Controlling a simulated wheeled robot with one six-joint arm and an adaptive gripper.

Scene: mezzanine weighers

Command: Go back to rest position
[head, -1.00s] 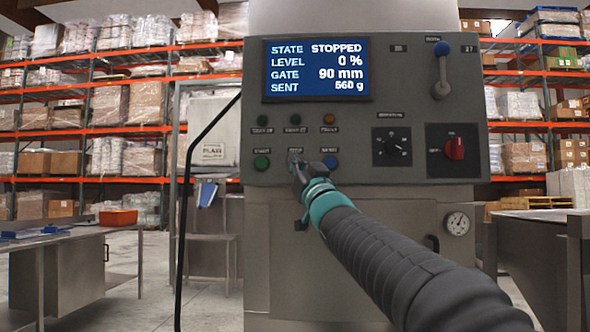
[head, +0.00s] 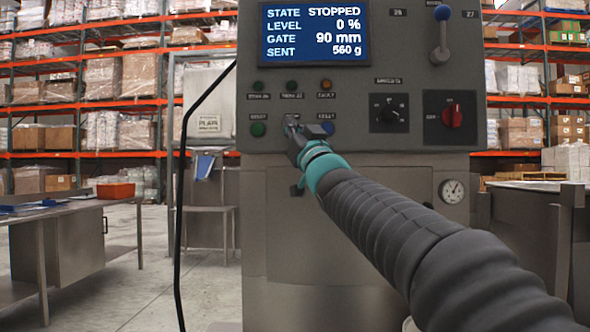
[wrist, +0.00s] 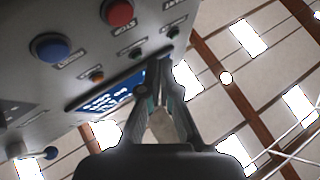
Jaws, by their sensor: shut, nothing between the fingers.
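My gripper (head: 292,124) is in front of the lower button row of the grey control panel (head: 385,60). Its fingers are shut with nothing between them. In the head view it covers the middle button of that row. The wrist view shows a red button (wrist: 119,13) above and left of the closed fingertips (wrist: 160,66), and a blue button (wrist: 50,47) farther left. The fingertips overlap the screen's edge there; I cannot tell how close they are to the panel. The screen (head: 315,33) reads STOPPED, level 0 %, gate 90 mm, sent 560 g.
A red rotary switch (head: 451,115), a black knob (head: 388,113) and a blue-tipped lever (head: 441,35) are right of my gripper. A black cable (head: 181,220) hangs at left. A metal table (head: 50,215) stands left, with open floor (head: 150,255) beside it.

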